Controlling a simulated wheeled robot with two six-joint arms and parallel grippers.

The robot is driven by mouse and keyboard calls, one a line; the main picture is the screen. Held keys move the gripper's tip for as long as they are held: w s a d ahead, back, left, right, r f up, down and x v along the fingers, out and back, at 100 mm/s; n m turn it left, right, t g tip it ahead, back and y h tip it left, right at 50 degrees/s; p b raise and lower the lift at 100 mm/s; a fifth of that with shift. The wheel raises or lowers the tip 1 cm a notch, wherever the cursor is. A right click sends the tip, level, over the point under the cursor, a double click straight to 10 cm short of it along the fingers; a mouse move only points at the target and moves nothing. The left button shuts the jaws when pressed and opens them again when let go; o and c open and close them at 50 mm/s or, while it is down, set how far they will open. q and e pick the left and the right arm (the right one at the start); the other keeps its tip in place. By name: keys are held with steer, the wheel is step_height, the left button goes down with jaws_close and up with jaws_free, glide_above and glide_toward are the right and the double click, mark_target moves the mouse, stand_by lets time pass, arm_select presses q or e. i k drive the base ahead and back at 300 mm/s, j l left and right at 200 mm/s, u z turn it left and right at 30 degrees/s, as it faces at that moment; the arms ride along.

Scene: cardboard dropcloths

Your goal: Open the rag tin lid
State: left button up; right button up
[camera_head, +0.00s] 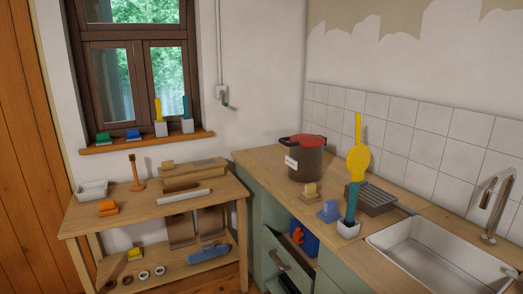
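The likely rag tin (308,165) is a dark, round pot-like tin on the wooden counter, near the corner of the room. It stands upright. A white label (291,162) is on its left front, too small to read. Its red lid (312,141) lies on top and looks closed. Small dark handles show at the rim. Neither of my grippers is in view.
A grey rack (377,199) and sink (430,255) lie farther right. A drawer (283,262) below stands open. A wooden workbench (222,187) is at left.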

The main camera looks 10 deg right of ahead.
mark_target(306, 139)
steer(key=i, duration=0.7)
steer(key=i+j, duration=0.15)
steer(key=i, duration=0.5)
